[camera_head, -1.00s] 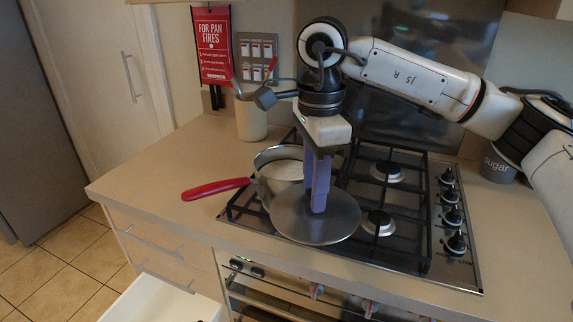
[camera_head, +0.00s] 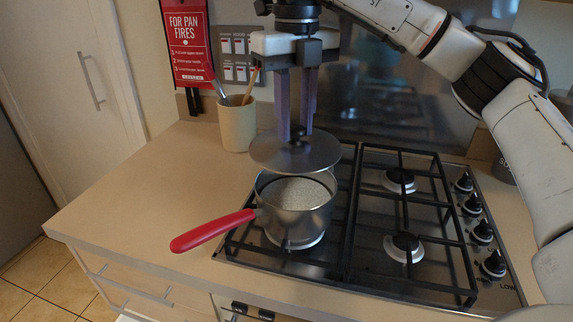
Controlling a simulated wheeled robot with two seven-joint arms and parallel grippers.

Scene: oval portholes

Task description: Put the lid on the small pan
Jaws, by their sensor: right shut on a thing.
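The small pan (camera_head: 300,218) is a steel saucepan with a red handle (camera_head: 213,231) pointing to the left. It stands on the left front burner of the hob and holds something pale and grainy. The lid (camera_head: 295,158) is a flat round metal disc, held level above the pan's back part, with a gap to the rim; the pan's front opening is uncovered. My right gripper (camera_head: 297,134) points straight down, its purple fingers shut on the lid's top, where the knob is mostly hidden between them. My left gripper is not in view.
A cream utensil pot (camera_head: 238,127) stands behind the pan to the left. The hob's black grates (camera_head: 402,200) to the right are empty. Knobs (camera_head: 482,231) line its right edge. A grey canister (camera_head: 504,170) stands partly behind my arm. The left counter (camera_head: 140,195) is clear.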

